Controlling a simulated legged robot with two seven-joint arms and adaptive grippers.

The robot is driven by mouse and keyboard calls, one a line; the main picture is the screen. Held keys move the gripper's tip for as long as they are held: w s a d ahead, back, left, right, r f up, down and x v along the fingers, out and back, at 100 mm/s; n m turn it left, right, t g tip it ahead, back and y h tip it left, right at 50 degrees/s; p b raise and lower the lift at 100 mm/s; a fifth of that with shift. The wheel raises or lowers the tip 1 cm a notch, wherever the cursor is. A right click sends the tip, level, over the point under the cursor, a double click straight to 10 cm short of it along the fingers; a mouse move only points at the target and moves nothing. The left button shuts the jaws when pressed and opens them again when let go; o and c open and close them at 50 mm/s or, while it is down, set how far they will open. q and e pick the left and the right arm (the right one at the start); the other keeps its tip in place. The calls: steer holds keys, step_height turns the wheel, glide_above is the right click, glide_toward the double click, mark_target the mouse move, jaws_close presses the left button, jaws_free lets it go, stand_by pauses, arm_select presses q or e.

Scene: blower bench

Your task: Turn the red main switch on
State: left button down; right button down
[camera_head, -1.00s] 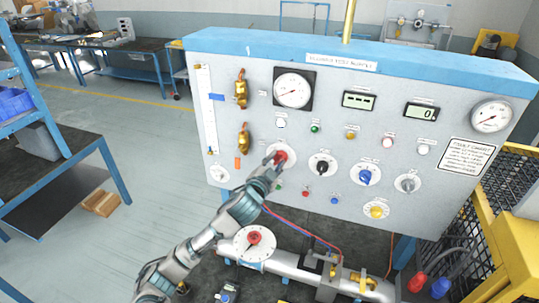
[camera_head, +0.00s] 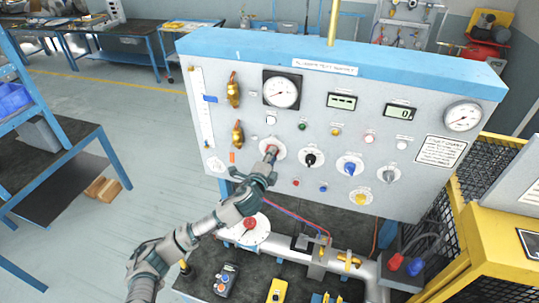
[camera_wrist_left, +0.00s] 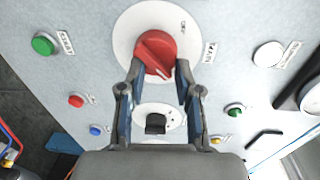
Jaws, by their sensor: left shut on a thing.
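The red main switch (camera_wrist_left: 155,52) is a red rotary knob on a white round plate, with a white pointer mark on it. In the head view the red switch (camera_head: 271,150) sits at the left-middle of the grey panel (camera_head: 410,130). My left gripper (camera_wrist_left: 157,75) has its two fingers on either side of the knob, shut on it. In the head view my left gripper (camera_head: 267,163) partly hides the knob from below. The plate's lettering is too small to read surely. My right gripper is in neither view.
To the right on the panel are black (camera_head: 312,159), blue (camera_head: 349,168) and grey (camera_head: 387,176) knobs, with a yellow one (camera_head: 360,196) below. Small buttons surround the switch. A yellow cage (camera_head: 467,158) stands at right.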

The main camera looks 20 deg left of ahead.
arm_select(q)
steer(key=shift+w+a+f+m+y, duration=0.1)
steer(key=shift+m+y, duration=0.05)
steer(key=shift+m, duration=0.3)
steer(key=shift+a+f+m+y, duration=0.1)
steer(key=shift+m+y, duration=0.05)
steer(key=shift+m, duration=0.3)
